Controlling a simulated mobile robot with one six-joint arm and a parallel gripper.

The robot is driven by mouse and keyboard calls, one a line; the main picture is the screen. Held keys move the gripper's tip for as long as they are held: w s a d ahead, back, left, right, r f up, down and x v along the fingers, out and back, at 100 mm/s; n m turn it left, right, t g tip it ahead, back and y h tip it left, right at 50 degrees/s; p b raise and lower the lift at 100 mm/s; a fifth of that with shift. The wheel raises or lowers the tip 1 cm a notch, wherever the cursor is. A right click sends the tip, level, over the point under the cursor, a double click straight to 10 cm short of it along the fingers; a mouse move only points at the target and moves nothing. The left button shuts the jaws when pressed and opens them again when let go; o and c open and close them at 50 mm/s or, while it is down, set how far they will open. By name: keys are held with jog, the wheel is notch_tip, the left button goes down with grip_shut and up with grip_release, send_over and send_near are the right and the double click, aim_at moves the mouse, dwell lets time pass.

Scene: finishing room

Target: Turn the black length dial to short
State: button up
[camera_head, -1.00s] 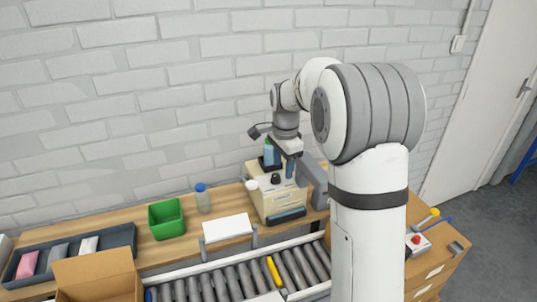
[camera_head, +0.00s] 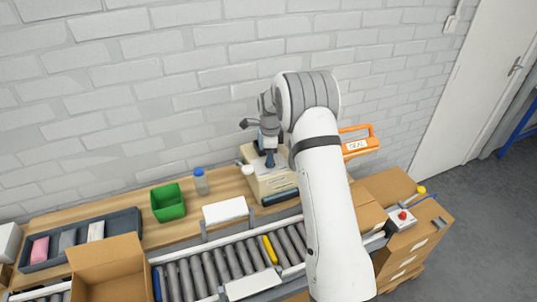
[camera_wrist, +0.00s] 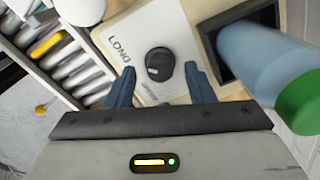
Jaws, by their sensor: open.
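The black length dial (camera_wrist: 160,64) stands on the cream machine's pale panel (camera_wrist: 183,38), with a light mark on its left part. The word LONG is printed up and left of it; a second label nearer my gripper is partly cut off and hard to read. My gripper (camera_wrist: 160,88) is open, its two blue fingers on either side of the dial's near side, with nothing held between them. Whether they touch it I cannot tell. In the head view my gripper (camera_head: 270,160) is over the cream machine (camera_head: 270,185), and the dial is hidden.
A white round knob (camera_wrist: 80,8) is on the other side. A roller conveyor (camera_head: 230,262) runs in front; a green bin (camera_head: 168,203) and blue-capped bottle (camera_head: 201,183) stand left.

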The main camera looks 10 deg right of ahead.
jog(key=shift+f, duration=0.4)
jog(key=shift+c, duration=0.6)
